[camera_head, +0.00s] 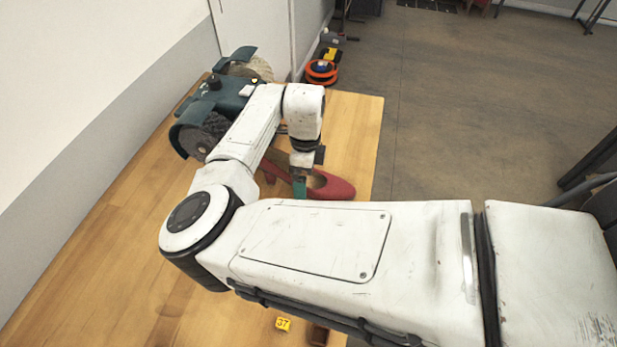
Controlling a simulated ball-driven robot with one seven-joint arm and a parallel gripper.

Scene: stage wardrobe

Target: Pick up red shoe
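The red shoe (335,188) lies on the wooden table near its right edge, toe to the right. Its middle and heel side are partly hidden by my gripper (300,187) and arm. My gripper points down over the shoe's opening, with a small green part showing at its lower end by the shoe's near side. I cannot tell whether it touches the shoe or how far apart the fingers are.
The wooden table (130,235) has a bench grinder (215,105) at the far left by the wall. A yellow numbered tag (283,324) and a dark brown block (318,335) lie at the near edge. An orange reel (321,72) stands beyond the table. The left table area is clear.

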